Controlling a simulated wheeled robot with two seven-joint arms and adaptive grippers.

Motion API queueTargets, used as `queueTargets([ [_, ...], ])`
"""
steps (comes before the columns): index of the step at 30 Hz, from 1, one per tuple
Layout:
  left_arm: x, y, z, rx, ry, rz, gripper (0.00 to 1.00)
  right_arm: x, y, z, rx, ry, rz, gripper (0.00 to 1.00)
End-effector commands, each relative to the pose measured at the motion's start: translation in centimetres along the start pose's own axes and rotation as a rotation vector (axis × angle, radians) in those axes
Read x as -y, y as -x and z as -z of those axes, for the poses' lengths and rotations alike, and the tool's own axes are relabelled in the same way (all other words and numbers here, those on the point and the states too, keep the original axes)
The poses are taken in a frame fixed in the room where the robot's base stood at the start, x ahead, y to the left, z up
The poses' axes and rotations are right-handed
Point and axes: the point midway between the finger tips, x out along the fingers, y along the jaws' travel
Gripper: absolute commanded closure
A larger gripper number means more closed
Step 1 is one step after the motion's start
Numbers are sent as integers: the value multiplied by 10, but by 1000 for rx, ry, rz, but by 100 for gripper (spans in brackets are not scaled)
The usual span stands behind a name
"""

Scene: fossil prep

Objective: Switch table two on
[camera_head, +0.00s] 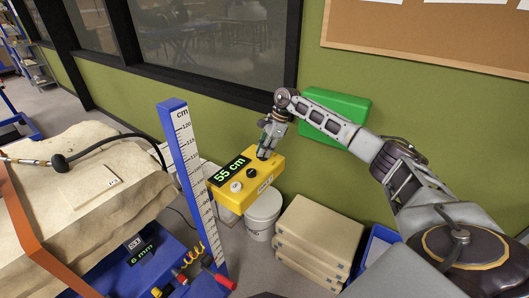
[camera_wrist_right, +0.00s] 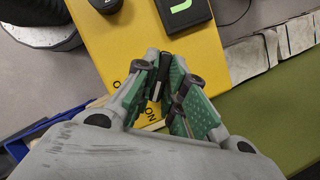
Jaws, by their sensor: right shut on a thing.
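A yellow control box (camera_head: 238,190) with a "55 cm" display (camera_head: 231,171) sits beside a blue post marked in cm. A black knob and a pale knob show on its top. The small label on its side is too small to read surely. My right gripper (camera_head: 268,152) is at the box's far right corner. In the right wrist view the gripper (camera_wrist_right: 156,92) is shut on a small dark switch (camera_wrist_right: 157,88) on the yellow face, with "ON" lettering beside it. The fingers hide most of the switch. My left gripper is not in view.
The blue cm post (camera_head: 191,180) stands just left of the box. A white bucket (camera_head: 263,214) and stacked beige slabs (camera_head: 318,238) are on the floor to the right. A large pale block (camera_head: 85,190) with an orange strap is at left. A green wall is behind.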

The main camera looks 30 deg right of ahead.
Motion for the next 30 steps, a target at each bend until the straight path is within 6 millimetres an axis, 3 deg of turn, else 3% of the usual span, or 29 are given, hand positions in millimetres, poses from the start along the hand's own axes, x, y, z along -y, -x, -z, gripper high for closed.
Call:
queueTargets([
  [9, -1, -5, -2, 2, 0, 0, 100, 0, -3, 1, -2, 112, -51, 100],
  [25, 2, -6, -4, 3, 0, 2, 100, -1, -3, 1, -3, 138, -63, 100],
  [26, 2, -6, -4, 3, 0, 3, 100, -1, -3, 1, -3, 137, -63, 86],
  [30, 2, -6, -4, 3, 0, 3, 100, -1, -3, 1, -3, 137, -62, 68],
])
